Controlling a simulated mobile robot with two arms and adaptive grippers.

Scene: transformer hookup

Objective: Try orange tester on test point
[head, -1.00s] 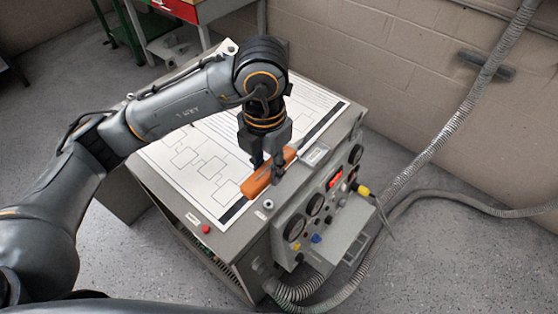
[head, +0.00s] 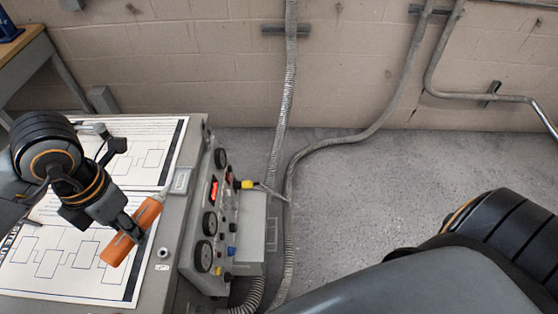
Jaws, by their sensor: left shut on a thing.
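My left gripper (head: 133,230) is shut on the orange tester (head: 117,248), gripping it around its middle. The tester slants, its upper end (head: 150,210) toward the panel and a thin grey tip beyond it. It appears over the right edge of the printed sheet; I cannot tell how high. A small round metal fitting (head: 163,252), perhaps the test point, sits on the bench top just right of the tester, apart from it, with a small label below. My right arm shows at the lower right, but its gripper is out of view.
The instrument panel (head: 203,228) with gauges, knobs and a red display runs along the bench's right side. A yellow plug (head: 244,184) sits in it. Grey conduits (head: 289,170) cross the floor and wall. The floor (head: 400,165) beyond is clear.

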